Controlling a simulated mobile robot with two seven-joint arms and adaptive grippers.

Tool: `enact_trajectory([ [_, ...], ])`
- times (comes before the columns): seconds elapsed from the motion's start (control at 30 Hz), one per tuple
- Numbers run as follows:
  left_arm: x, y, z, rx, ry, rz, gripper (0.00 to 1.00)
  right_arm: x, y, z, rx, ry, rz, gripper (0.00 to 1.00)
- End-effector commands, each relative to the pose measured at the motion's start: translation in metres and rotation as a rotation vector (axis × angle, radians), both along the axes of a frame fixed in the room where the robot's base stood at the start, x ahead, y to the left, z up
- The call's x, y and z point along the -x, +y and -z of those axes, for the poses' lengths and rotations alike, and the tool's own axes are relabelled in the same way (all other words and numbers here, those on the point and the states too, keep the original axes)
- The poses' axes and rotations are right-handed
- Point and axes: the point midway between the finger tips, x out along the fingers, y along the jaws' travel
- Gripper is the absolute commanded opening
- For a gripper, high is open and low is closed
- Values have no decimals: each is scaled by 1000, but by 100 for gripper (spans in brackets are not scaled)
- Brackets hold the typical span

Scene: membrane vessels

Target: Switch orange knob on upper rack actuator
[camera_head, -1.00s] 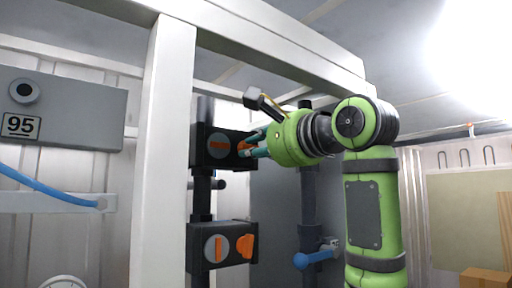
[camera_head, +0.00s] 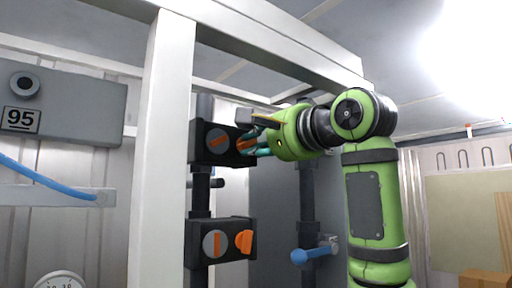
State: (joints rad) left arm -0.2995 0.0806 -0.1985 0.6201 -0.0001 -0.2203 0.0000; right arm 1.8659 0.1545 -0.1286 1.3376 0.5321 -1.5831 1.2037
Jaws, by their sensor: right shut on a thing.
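The upper rack actuator (camera_head: 202,152) is a black box on a dark vertical pipe, with a round grey dial (camera_head: 218,141) bearing a slanted orange bar. Its orange knob (camera_head: 243,145) is at the box's right side, partly hidden by my right gripper (camera_head: 250,144). The right gripper comes in from the right, with its teal fingers shut on the orange knob. My left gripper is not in view. The lower actuator (camera_head: 225,262) has an upright orange bar on its dial and its own orange knob (camera_head: 243,241).
A white frame post (camera_head: 160,160) stands left of the actuators, with a white beam (camera_head: 265,40) above. A blue-handled valve (camera_head: 305,256) sits below my right arm. A grey panel labelled 95 (camera_head: 21,120) and a blue hose (camera_head: 45,186) are at the left.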

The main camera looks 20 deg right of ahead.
Motion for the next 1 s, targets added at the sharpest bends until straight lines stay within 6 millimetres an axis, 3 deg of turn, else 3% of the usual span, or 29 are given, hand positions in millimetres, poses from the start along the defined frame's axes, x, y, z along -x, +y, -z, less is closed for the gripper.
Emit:
enact_trajectory([
  [0.7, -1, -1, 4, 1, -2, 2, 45, 0, -2, -4, 622, -231, 5, 0],
  [1.0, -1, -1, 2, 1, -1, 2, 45, 0, -3, -5, 800, -297, 5, 0],
])
